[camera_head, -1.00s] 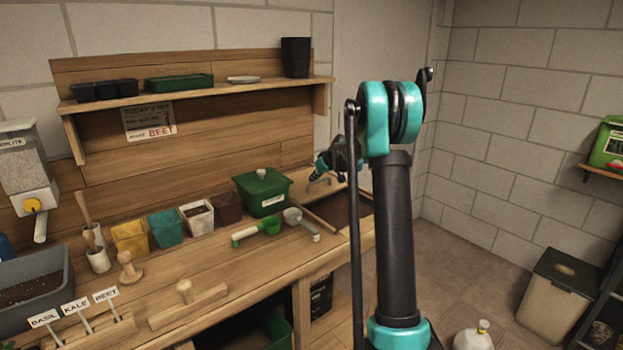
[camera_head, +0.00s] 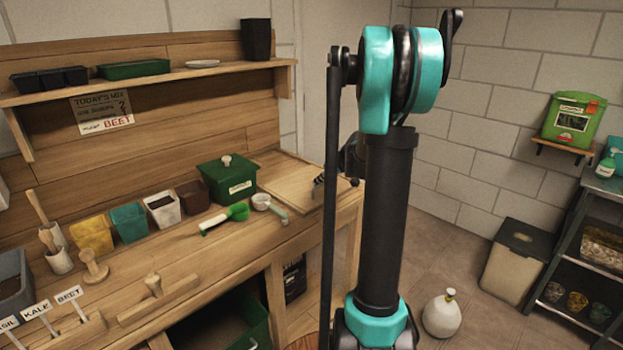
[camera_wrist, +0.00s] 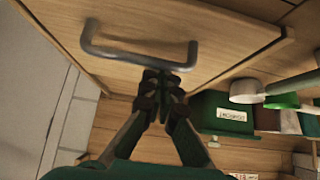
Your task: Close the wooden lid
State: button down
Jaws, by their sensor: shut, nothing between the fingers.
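The wooden lid (camera_head: 297,183) is a pale panel at the right end of the bench. It looks about level with the bench top and covers the dark opening; I cannot tell whether a small gap is left. In the wrist view the lid (camera_wrist: 215,35) fills the upper part, with a grey bar handle (camera_wrist: 135,58) on it. My gripper (camera_wrist: 158,85) is shut and empty, its fingertips close to the handle; I cannot tell whether they touch. In the head view my gripper (camera_head: 318,188) shows small over the lid, partly hidden by my arm.
A green lidded box (camera_head: 228,180), a green scoop (camera_head: 226,217) and a white-cupped scoop (camera_head: 262,202) sit just left of the lid. Several pots stand along the bench's back. A white bottle (camera_head: 441,313) and a bin (camera_head: 515,265) stand on the floor at right.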

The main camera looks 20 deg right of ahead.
jog(key=shift+s+d+f, duration=0.15)
jog(key=shift+s+d, duration=0.05)
jog(key=shift+s, duration=0.1)
jog(key=w, duration=0.1)
jog(key=w+a+r, duration=0.1)
jog(key=w, duration=0.1)
jog(key=shift+w+a+r, duration=0.2)
jog(key=shift+a+r, duration=0.1)
jog(key=shift+r, duration=0.05)
jog(key=v, duration=0.9)
jog(key=s+a+f+m+g+h, duration=0.1)
jog(key=s+f, duration=0.4)
jog(key=s, duration=0.5)
jog(key=s+a+f+m+g+h, duration=0.1)
jog(key=s+a+f+m, duration=0.2)
jog(key=s, duration=0.8)
jog(key=s+a+f+m+g+h, duration=0.1)
jog(key=s+a+f+m+h, duration=0.1)
jog(key=s+a+f, duration=0.4)
jog(key=s+f, duration=0.3)
jog(key=s, duration=0.1)
jog(key=shift+s+f, duration=0.15)
jog(key=shift+f, duration=0.05)
